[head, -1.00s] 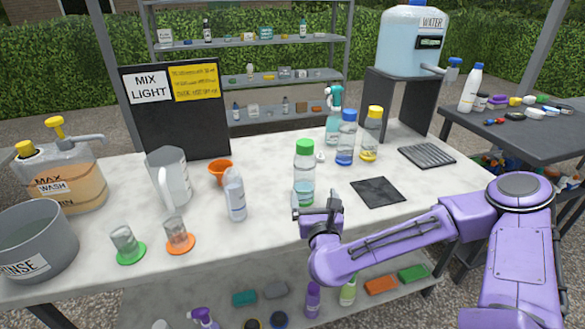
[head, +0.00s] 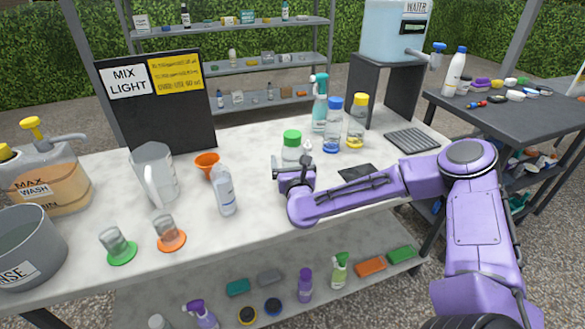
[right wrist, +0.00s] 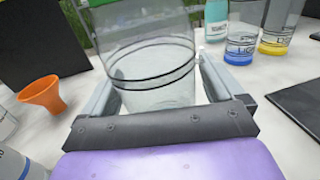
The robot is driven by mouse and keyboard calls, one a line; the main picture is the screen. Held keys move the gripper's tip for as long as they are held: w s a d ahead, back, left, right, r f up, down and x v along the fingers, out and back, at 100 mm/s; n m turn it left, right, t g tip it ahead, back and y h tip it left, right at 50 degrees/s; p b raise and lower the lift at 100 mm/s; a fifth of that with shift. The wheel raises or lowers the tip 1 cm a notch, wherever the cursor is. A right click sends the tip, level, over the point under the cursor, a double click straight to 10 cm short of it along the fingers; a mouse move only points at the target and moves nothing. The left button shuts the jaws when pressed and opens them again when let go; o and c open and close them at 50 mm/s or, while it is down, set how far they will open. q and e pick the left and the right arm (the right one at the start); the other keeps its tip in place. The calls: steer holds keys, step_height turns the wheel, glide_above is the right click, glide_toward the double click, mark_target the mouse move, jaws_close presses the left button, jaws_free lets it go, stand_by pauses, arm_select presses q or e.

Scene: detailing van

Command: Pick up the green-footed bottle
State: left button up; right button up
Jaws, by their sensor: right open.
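The clear bottle with a green cap (head: 291,148) stands upright on the white bench in the head view. Its lower part and foot are hidden behind my right gripper (head: 294,172). In the right wrist view its clear body (right wrist: 150,55) with dark rings fills the space between the two fingers of my right gripper (right wrist: 160,85). The fingers are open, one on either side of the bottle; I cannot tell whether they touch it. Its cap and foot are out of sight there. My left gripper is not in view.
A blue-capped bottle (head: 334,125), a yellow-capped bottle (head: 357,122) and a teal spray bottle (head: 320,103) stand behind to the right. A white bottle (head: 225,190) and orange funnel (head: 207,164) are to the left. A dark mat (head: 357,172) lies to the right, partly covered.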

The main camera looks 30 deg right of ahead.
steer(key=c, duration=1.3)
steer(key=shift+c, duration=0.2)
steer(key=s+r, duration=0.1)
steer(key=r, duration=0.2)
steer(key=s+a+r, duration=0.1)
steer(key=s+r, duration=0.1)
steer(key=r, duration=0.1)
steer(key=s+a+r, duration=0.1)
steer(key=r, duration=0.2)
steer(key=shift+s+a+r, duration=0.15)
steer(key=shift+s+r, duration=0.15)
steer(key=shift+s, duration=0.05)
steer(key=b, duration=0.6)
glide_toward(294, 141)
step_height(294, 141, up, 3)
steer(key=shift+r, duration=0.35)
steer(key=o, duration=0.6)
steer(key=shift+w+p, duration=0.1)
steer(key=shift+p, duration=0.2)
steer(key=shift+c, duration=1.4)
step_height(294, 141, up, 5)
steer(key=p, duration=0.3)
steer(key=shift+p, duration=0.3)
